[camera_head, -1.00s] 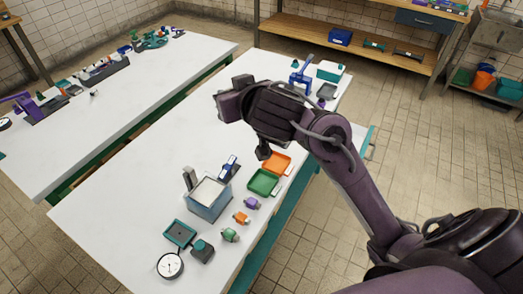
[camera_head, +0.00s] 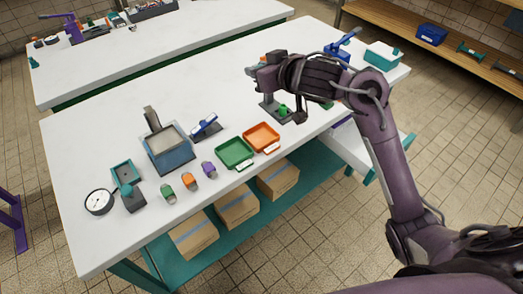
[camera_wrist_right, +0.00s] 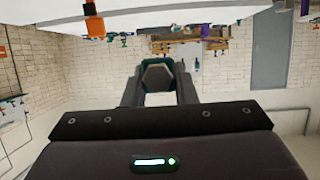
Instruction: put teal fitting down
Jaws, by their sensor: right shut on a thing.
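My right gripper (camera_head: 257,72) is over the white workbench (camera_head: 215,95), its arm coming in from the right. In the right wrist view its fingers (camera_wrist_right: 158,88) are shut on the teal fitting (camera_wrist_right: 158,66), a dark teal hexagonal ring. The fitting cannot be made out clearly in the head view, where the gripper hides it. I cannot tell its exact height above the bench. My left gripper is not in view.
A green tray (camera_head: 234,152) and an orange tray (camera_head: 261,137) lie near the front edge. A grey-blue bin (camera_head: 170,157), small fittings (camera_head: 189,181) and a gauge (camera_head: 99,202) stand left. A dark stand with a green piece (camera_head: 284,110) is below the gripper. Bare bench lies behind.

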